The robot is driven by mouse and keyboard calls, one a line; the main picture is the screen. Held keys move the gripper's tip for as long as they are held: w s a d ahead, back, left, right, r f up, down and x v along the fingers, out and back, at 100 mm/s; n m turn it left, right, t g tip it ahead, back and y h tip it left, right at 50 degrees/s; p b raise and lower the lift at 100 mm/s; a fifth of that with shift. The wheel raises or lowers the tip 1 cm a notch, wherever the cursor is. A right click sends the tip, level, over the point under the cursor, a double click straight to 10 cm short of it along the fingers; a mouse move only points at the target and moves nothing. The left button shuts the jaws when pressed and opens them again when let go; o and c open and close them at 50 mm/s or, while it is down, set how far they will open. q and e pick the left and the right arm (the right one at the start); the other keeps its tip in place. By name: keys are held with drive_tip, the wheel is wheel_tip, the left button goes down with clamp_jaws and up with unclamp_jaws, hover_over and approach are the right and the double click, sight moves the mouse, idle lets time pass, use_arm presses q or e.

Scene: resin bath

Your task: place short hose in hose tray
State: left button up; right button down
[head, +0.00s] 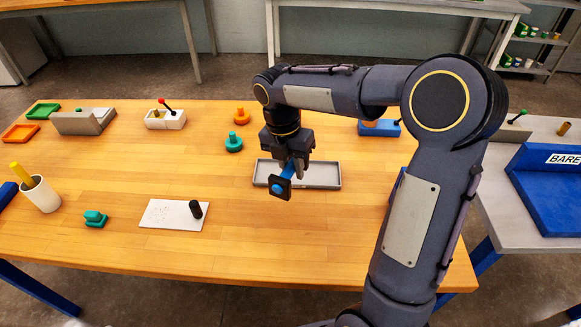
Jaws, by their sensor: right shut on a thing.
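My right gripper (291,160) points down over the grey tray and is shut on a short blue piece with a black square end (280,187), which I take to be the short hose. The piece is tilted, its black end toward the lower left. Its upper part is hidden between the fingers. The shallow grey rectangular tray (325,185), which I take to be the hose tray, lies on the wooden table behind the held piece. The piece overlaps the tray's front left part in the picture; I cannot tell its height above it. My left gripper is not in view.
A white board (168,215) with a black cylinder (196,209) lies left of the tray. Teal (234,142) and orange (241,116) knobs stand behind it. A white cup (40,194) stands far left. The blue block (379,128) is behind my arm.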

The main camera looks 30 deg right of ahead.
drive_tip(key=w+d, duration=0.1)
drive_tip(key=w+f, duration=0.1)
drive_tip(key=w+d+f, duration=0.1)
drive_tip(key=shift+w+d+p, duration=0.3)
drive_tip(key=shift+w+p, duration=0.1)
hover_over(295, 178)
wheel_tip(295, 178, down, 6)
drive_tip(key=shift+s+r+p, duration=0.15)
drive_tip(key=shift+r+p, duration=0.05)
drive_tip(key=shift+p, duration=0.15)
drive_tip(key=f, duration=0.3)
drive_tip(key=shift+w+d+f, duration=0.1)
drive_tip(key=shift+w+f, duration=0.1)
drive_tip(key=shift+f, duration=0.2)
drive_tip(key=c, duration=1.2)
unclamp_jaws()
